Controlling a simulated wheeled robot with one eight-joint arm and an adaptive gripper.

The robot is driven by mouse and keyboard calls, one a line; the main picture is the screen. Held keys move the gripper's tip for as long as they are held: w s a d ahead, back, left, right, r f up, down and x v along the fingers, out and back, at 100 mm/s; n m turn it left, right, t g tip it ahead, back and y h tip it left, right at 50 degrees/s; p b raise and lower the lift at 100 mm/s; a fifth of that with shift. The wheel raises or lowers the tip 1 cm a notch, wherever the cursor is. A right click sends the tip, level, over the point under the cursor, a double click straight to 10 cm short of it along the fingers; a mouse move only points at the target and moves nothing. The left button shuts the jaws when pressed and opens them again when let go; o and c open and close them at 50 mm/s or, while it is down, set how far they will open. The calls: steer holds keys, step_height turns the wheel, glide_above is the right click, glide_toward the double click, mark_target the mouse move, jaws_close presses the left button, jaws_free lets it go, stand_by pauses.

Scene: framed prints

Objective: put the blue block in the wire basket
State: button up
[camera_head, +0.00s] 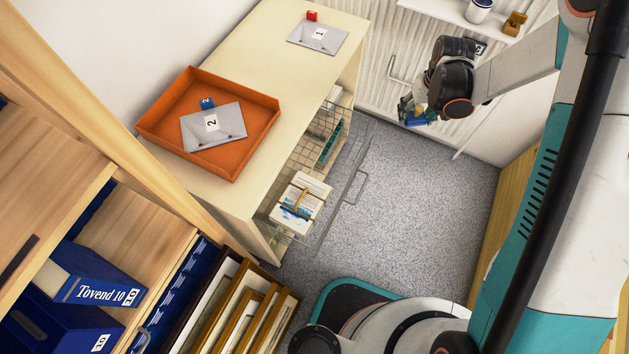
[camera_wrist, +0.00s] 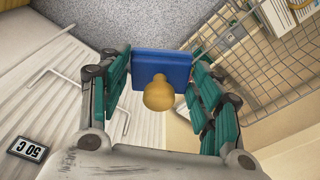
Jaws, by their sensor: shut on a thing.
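My gripper (camera_head: 415,114) is shut on a blue block (camera_head: 417,119), held in the air in front of the ribbed white wall. In the wrist view the blue block (camera_wrist: 163,66) has a rounded yellow knob facing the camera and sits between the teal fingers (camera_wrist: 165,85). A wire basket (camera_head: 357,187) with a handle stands pulled out from the cream cabinet, to the left of and below my gripper in the head view. It holds papers or books (camera_head: 304,197). In the wrist view its mesh (camera_wrist: 236,45) is to the right of the block.
An orange tray (camera_head: 256,132) on the cabinet top holds a grey envelope (camera_head: 213,127) and a small blue item marked 2 (camera_head: 206,103). A red item (camera_head: 312,15) lies by another envelope (camera_head: 318,34). Framed prints (camera_head: 235,310) stand at lower left. Grey floor (camera_head: 420,200) is clear.

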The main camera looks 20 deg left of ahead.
steer(key=w+a+f+n+b, duration=0.1)
steer(key=a+f+n+b, duration=0.15)
steer(key=a+f, duration=0.9)
steer(key=n+b, duration=0.4)
glide_above(333, 153)
steer(key=shift+m+y, duration=0.25)
steer(key=shift+y, duration=0.05)
step_height(333, 153, down, 16)
steer(key=shift+d+r, duration=0.15)
steer(key=shift+f+b, duration=0.6)
steer(key=shift+f, duration=1.55)
steer(key=shift+f, duration=0.1)
steer(key=o, duration=1.1)
steer(key=r+p, duration=0.1)
steer(key=r, duration=0.3)
steer(key=r+p, duration=0.1)
steer(key=r, duration=0.3)
steer(key=s+d+r+p, duration=0.1)
steer(key=r+p, duration=0.1)
steer(key=r, duration=0.2)
steer(key=shift+d+r, duration=0.1)
